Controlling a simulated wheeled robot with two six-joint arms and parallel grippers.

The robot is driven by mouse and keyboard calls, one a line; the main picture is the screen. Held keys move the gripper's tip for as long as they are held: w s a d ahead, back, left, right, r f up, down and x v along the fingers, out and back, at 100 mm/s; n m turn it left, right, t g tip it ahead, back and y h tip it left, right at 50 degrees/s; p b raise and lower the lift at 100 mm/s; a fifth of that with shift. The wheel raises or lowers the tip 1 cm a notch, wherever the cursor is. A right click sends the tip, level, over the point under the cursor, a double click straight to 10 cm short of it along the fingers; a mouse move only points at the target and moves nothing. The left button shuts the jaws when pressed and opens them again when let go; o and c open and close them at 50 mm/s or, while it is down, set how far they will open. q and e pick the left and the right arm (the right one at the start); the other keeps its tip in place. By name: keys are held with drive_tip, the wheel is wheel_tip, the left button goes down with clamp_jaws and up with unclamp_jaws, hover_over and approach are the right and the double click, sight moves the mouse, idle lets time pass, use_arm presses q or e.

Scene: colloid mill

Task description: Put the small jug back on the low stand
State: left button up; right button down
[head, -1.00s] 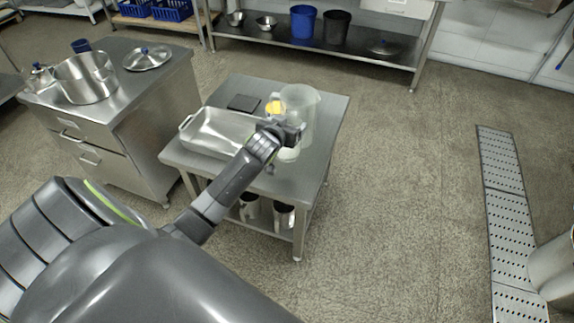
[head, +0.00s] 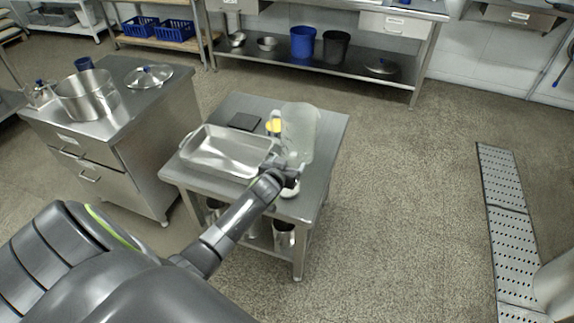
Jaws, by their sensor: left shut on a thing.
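The low stand (head: 325,168) is a grey metal table with a lower shelf, in the middle of the head view. My left gripper (head: 289,178) reaches in over its right front part and is shut on the small jug (head: 290,191). Only a little of this whitish jug shows below the jaws; the gripper hides the rest. The jug is over or on the stand's top; I cannot tell if its base touches. My right gripper is not in view.
A large clear jug (head: 302,128) stands just behind the gripper, with a yellow item (head: 273,126) beside it. A metal tray (head: 225,151) and a dark flat plate (head: 244,121) are to the left. The stand's right front corner is bare.

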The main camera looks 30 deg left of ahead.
use_arm(q)
drive_tip(key=o, duration=1.4)
drive_tip(key=shift+o, duration=0.2)
drive_tip(key=shift+r, duration=0.15)
drive_tip(key=p+v, duration=0.1)
drive_tip(key=v, duration=1.1)
